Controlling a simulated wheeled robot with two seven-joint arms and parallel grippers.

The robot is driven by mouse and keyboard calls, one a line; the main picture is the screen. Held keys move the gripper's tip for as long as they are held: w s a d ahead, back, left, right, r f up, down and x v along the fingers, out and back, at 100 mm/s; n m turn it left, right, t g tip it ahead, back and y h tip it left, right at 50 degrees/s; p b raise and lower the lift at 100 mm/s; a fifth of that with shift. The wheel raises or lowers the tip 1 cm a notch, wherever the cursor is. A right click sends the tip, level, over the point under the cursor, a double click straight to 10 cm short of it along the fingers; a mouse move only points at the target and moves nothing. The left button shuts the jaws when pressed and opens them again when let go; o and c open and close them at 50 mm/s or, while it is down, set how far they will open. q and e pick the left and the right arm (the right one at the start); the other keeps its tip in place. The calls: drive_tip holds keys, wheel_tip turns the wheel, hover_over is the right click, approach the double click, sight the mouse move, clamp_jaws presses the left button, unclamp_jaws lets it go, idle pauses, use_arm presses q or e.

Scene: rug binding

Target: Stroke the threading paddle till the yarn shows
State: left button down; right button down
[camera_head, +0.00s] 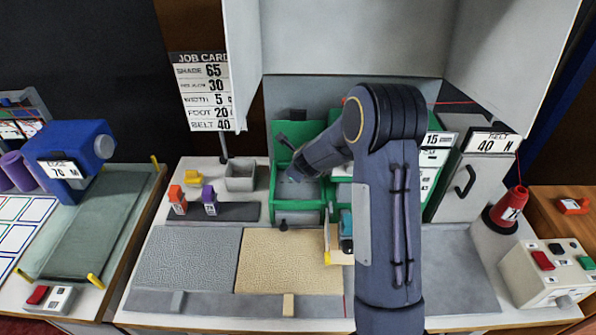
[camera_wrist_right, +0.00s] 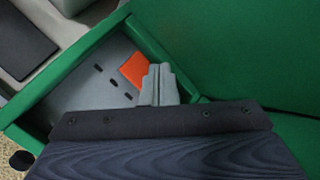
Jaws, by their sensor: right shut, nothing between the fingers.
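A green machine (camera_head: 283,132) stands at the back middle of the bench, with an open recess in it. My right gripper (camera_head: 291,175) reaches into this recess from the right, pointing down and left. In the right wrist view its grey fingers (camera_wrist_right: 158,86) are shut with nothing between them. They are beside a small orange paddle (camera_wrist_right: 134,70) on the grey floor of the recess; I cannot tell whether they touch it. Red yarn runs from a red cone (camera_head: 509,206) up toward the machine. No yarn end shows at the paddle. My left gripper is not in view.
A tan rug (camera_head: 285,262) and a grey rug (camera_head: 195,257) lie in front of the machine. Orange and purple pieces stand in a dark rack (camera_head: 238,212) at left. A button box (camera_head: 540,285) is at right. White hood panels (camera_head: 508,55) overhang the machine.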

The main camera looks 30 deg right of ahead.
drive_tip(key=shift+f, duration=0.1)
drive_tip(key=shift+f+b, duration=0.35)
drive_tip(key=shift+b, duration=0.1)
drive_tip(key=shift+f+b, duration=0.7)
drive_tip(key=shift+f, duration=0.05)
idle(0.8)
drive_tip(key=shift+r, duration=0.1)
drive_tip(key=shift+r+p, duration=1.05)
wheel_tip(320, 180, up, 5)
drive_tip(key=p, duration=0.5)
drive_tip(key=shift+r, duration=0.1)
